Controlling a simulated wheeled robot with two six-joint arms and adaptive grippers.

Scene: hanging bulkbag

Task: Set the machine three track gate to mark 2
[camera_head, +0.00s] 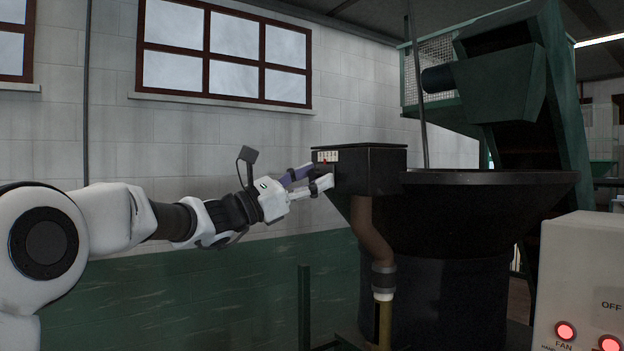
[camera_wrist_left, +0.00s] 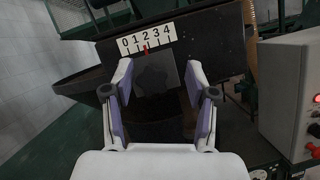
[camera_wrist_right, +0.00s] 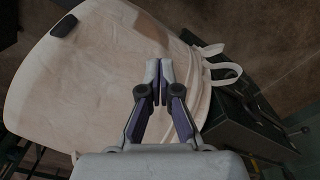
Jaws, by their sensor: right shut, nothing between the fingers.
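The track gate's black box (camera_head: 372,170) is at the centre of the head view, with a white number scale (camera_head: 327,156) on its face. In the left wrist view the scale (camera_wrist_left: 147,38) reads 0 to 4, and a red pointer (camera_wrist_left: 146,49) stands close to the 2. A dark lobed knob (camera_wrist_left: 157,75) sits below the scale. My left gripper (camera_head: 318,178) is at the box face. In its wrist view its open fingers (camera_wrist_left: 158,80) lie either side of the knob; contact cannot be told. My right gripper (camera_wrist_right: 160,68) is shut and empty.
A black round hopper (camera_head: 475,210) stands right of the box, with a brown pipe (camera_head: 370,235) below the box. A control cabinet (camera_head: 585,260) with red lit buttons is at the lower right. A pale fabric bag (camera_wrist_right: 90,80) is behind my right gripper.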

